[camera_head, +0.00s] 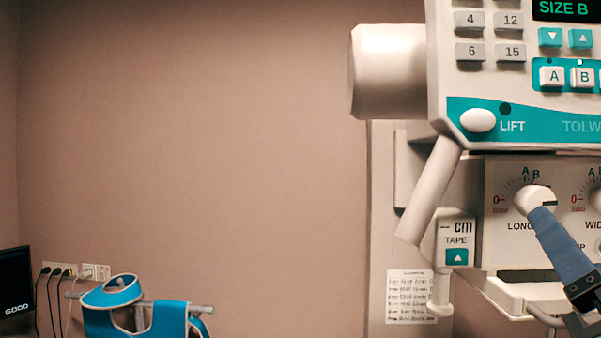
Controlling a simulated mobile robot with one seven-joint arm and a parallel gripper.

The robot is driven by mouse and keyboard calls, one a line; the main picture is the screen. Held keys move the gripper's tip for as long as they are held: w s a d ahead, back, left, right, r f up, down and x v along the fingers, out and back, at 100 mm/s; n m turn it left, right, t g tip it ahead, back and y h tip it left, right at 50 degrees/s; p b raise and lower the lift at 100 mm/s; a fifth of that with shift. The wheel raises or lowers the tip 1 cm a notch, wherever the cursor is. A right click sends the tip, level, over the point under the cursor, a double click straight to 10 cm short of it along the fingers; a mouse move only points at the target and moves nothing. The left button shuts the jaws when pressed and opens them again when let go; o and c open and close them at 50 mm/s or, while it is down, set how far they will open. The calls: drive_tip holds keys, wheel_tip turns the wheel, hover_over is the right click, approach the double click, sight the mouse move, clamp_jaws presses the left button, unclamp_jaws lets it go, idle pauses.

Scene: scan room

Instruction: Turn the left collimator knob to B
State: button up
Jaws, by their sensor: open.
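The left collimator knob (533,197), above the label LONG, is a white round knob on the pale collimator panel (492,240). Its scale shows a red 0 at the left and A and B near the top. A dark mark on the knob faces right, away from B. My gripper (543,212) comes up from the lower right with its blue-grey finger at the knob's lower edge, overlapping it in the picture. Contact cannot be told. The second finger is not clearly seen. The gripper hides part of the LONG label.
A second knob (597,199) is cut off at the right edge. The control panel (445,70) above reads SIZE B. A slanted white handle (430,190) and a TAPE unit (456,240) are left of the knob. A blue apron (170,318) hangs at lower left.

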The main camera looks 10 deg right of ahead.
sight(538, 201)
drive_tip(key=p+x, duration=0.8)
drive_tip(key=x, duration=0.1)
drive_tip(key=shift+w+d+r, duration=0.15)
drive_tip(key=shift+w, duration=0.1)
clamp_jaws()
idle(0.4)
